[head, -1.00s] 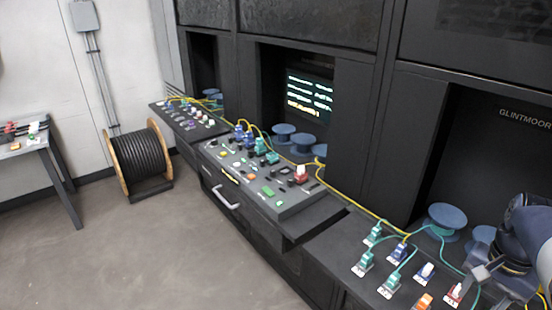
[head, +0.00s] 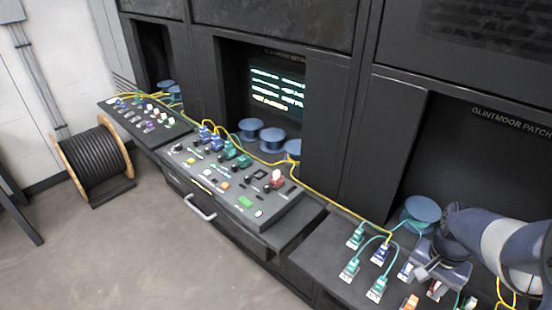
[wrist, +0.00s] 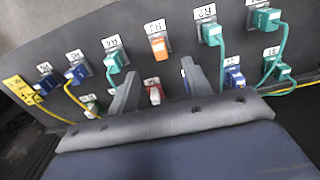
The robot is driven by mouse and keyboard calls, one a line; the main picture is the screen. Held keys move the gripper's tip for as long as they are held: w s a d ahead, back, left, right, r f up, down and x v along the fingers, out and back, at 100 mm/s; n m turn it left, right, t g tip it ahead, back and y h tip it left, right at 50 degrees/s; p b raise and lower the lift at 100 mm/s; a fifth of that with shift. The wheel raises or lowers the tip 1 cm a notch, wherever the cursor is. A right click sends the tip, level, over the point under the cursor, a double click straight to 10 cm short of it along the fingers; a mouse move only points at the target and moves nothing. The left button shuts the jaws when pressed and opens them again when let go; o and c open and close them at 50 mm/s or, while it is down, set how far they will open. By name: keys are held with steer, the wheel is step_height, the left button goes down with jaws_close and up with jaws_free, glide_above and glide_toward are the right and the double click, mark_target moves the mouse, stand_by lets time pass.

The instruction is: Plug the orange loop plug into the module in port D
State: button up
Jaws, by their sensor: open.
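An orange plug (wrist: 158,46) stands in a labelled socket on the right-hand panel (head: 318,248). In the head view the orange plug (head: 410,302) is at the bottom edge, left of my gripper. My gripper (head: 432,284) hangs low over this panel. In the wrist view my gripper (wrist: 160,82) is open, its two fingers apart. A red plug (wrist: 153,93) shows between the fingers, and the orange plug lies just beyond the fingertips, untouched. I see no readable port D label; the middle console (head: 275,212) holds several small modules and plugs, too small to tell apart.
Teal plugs (head: 350,268) and blue plugs (head: 380,254) with teal and yellow cables crowd the panel around my gripper. A blue spool (head: 422,208) stands behind. A cable drum (head: 93,163) is on the floor at left. The floor in front is clear.

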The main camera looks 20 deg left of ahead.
mark_target(414, 301)
steer(key=shift+f, duration=0.15)
step_height(414, 301, down, 9)
steer(key=b, duration=0.7)
steer(key=shift+r, duration=0.2)
steer(key=shift+c, duration=0.5)
jaws_close()
stand_by(0.3)
steer(key=shift+r+p, duration=2.4)
steer(key=shift+r, duration=0.65)
